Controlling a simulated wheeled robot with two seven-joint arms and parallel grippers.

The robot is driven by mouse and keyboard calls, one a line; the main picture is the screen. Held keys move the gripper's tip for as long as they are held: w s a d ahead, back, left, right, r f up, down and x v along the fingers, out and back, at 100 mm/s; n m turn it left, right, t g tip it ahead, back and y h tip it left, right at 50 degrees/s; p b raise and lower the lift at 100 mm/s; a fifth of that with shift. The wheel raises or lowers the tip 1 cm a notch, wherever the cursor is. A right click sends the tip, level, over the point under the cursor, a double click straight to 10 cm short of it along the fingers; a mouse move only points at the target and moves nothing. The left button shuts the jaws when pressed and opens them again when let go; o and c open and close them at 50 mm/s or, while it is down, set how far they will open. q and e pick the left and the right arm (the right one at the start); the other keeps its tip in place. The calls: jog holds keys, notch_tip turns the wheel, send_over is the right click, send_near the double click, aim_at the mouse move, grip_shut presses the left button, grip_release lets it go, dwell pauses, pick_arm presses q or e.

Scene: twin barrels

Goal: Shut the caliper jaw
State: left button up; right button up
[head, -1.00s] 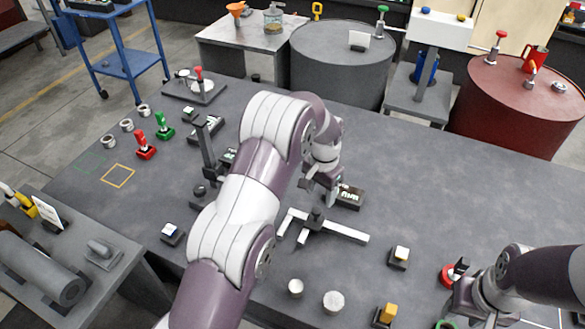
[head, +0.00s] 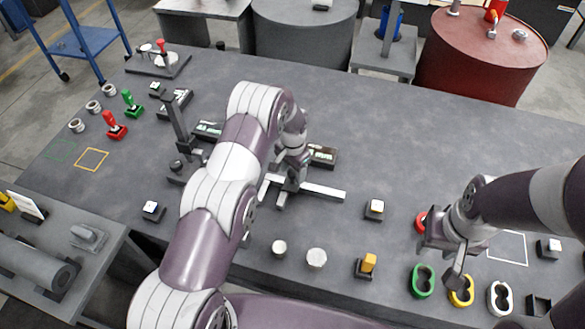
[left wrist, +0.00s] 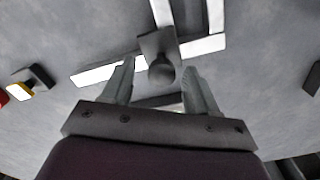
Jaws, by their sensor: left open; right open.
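The caliper lies flat on the dark table, a pale silver beam (head: 322,191) with jaws at its left end. Its dark sliding jaw block (head: 290,186) carries a round knob, also seen in the left wrist view (left wrist: 162,71). There, a gap separates the sliding jaw from the fixed jaw (left wrist: 215,16) at the beam end. My left gripper (left wrist: 160,82) is open, with the knob between its fingers in the picture; contact cannot be told. In the head view my left gripper (head: 290,164) partly hides the block. My right gripper (head: 452,262) is open near the coloured rings.
Green (head: 422,281) and yellow rings lie near my right gripper. The table's back right is clear.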

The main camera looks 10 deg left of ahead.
pick_arm(q)
jog(key=shift+w+f, duration=0.1)
jog(key=shift+w, duration=0.1)
jog(key=shift+c, duration=0.5)
jog(key=c, duration=0.8)
jog(key=a+b, duration=0.1)
jog(key=a, duration=0.3)
jog(key=shift+w+a, duration=0.1)
jog(key=shift+w, duration=0.05)
jog(key=shift+c, duration=0.2)
jog(key=shift+a, duration=0.3)
jog(key=shift+d, duration=0.1)
jog(key=o, duration=0.9)
jog(key=shift+o, duration=0.2)
jog(key=shift+a, duration=0.25)
jog(key=shift+d+r, duration=0.15)
jog(key=shift+r, duration=0.1)
notch_tip(320, 180, up, 12)
jog(key=b, duration=0.2)
jog(key=shift+r, duration=0.15)
